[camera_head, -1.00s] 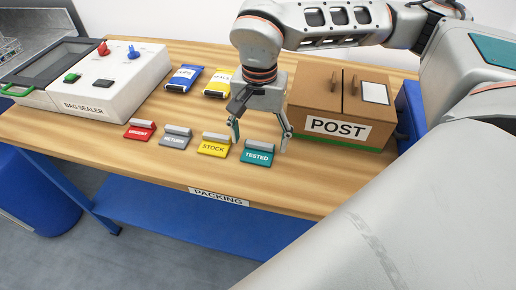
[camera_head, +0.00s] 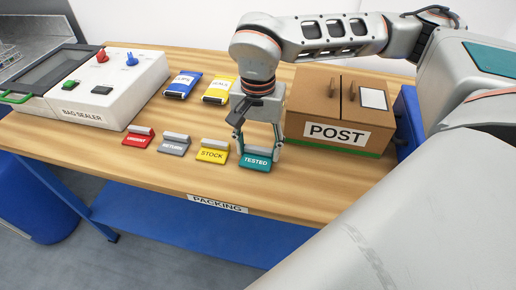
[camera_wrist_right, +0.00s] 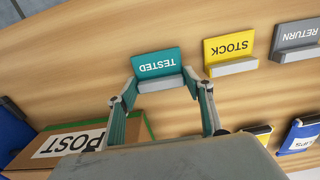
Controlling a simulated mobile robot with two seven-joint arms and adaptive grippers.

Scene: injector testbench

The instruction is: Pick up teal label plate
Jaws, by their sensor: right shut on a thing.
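The teal label plate (camera_head: 255,164) reads TESTED and is the rightmost of the row of label plates on the table. It has a grey block along its back edge. My right gripper (camera_head: 260,153) points down over it, with one finger at each end of the grey block. In the right wrist view the fingers (camera_wrist_right: 160,81) are shut on the block of the teal plate (camera_wrist_right: 156,62), and the lettering is upside down. The plate appears to be at the tabletop; I cannot tell whether there is a gap beneath. My left gripper is out of view.
Yellow STOCK (camera_head: 212,156), grey RETURN (camera_head: 172,148) and red URGENT (camera_head: 138,140) plates stand left of it. The brown POST box (camera_head: 335,105) is close on the right. Blue (camera_head: 183,84) and yellow (camera_head: 219,90) packets lie behind, the bag sealer (camera_head: 110,90) far left. The table front is clear.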

